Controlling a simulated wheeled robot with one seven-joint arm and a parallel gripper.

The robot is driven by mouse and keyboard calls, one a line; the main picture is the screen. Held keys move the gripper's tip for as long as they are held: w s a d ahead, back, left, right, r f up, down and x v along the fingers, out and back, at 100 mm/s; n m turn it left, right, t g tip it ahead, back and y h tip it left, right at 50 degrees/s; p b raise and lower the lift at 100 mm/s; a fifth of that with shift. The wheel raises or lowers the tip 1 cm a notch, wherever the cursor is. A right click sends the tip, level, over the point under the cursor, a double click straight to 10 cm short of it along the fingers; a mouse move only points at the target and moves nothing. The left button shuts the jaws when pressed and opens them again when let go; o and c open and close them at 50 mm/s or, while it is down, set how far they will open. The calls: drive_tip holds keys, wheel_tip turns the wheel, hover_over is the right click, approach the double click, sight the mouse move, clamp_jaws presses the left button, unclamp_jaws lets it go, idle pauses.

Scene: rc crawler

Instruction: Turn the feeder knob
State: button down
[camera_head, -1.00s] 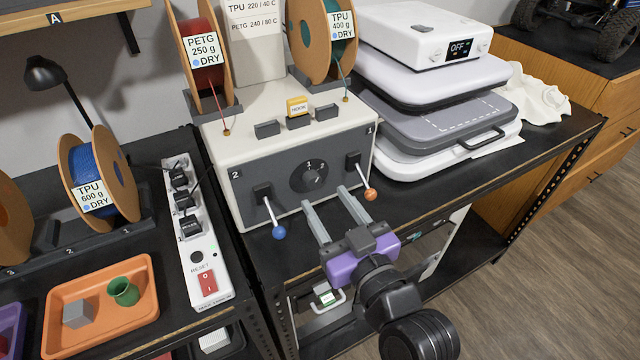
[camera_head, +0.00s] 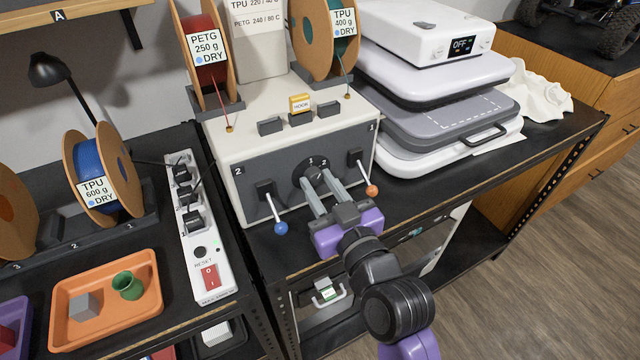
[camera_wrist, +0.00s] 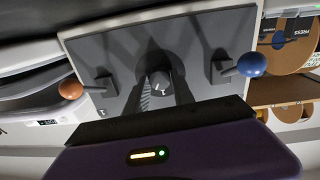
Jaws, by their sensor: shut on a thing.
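The feeder knob (camera_head: 314,170) is a dark round dial on the grey front panel (camera_head: 231,196) of the white feeder box, between the marks 1 and 2. My gripper (camera_head: 322,187) is at the panel with its two fingers around the knob, shut on it. The fingers hide part of the knob in the head view. In the wrist view the knob (camera_wrist: 160,84) shows between the fingers, with a white mark on its face. A lever with a blue ball (camera_head: 281,228) is left of the knob, and one with an orange ball (camera_head: 372,190) is right of it.
A yellow tag (camera_head: 299,102) and spools (camera_head: 203,55) sit on top of the feeder box. A power strip (camera_head: 208,275) and an orange tray (camera_head: 62,314) lie at the left. A white heat press (camera_head: 425,150) stands close on the right.

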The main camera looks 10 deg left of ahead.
drive_tip(key=shift+r+m+p, duration=0.1)
drive_tip(key=shift+m+p, duration=0.2)
drive_tip(key=shift+m, duration=0.1)
drive_tip(key=m+p, duration=0.1)
drive_tip(key=m, duration=0.1)
drive_tip(key=shift+m, duration=0.3)
drive_tip(key=shift+m+p, duration=0.8)
drive_tip(key=shift+m, duration=0.5)
drive_tip(key=c, duration=1.1)
unclamp_jaws()
